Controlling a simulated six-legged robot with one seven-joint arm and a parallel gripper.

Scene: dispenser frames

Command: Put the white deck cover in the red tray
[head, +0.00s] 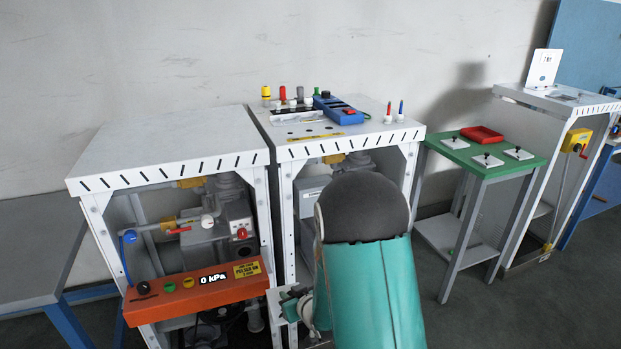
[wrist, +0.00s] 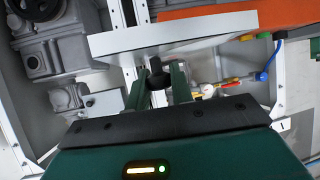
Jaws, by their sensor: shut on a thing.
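In the wrist view my gripper (wrist: 160,76) is shut on the black knob of a flat white plate, which looks like the white deck cover (wrist: 185,36). The plate extends past both sides of the fingers, and its edge shows. The red tray (head: 482,134) lies at the back of a green-topped stand, right of the arm. It looks empty.
Several small white plates with dark knobs, such as one (head: 487,160), are on the green stand (head: 530,164). The middle white frame (head: 370,122) carries bottles and a blue tool. An orange panel (head: 200,291) fronts the left frame. Another white frame (head: 510,92) stands far right.

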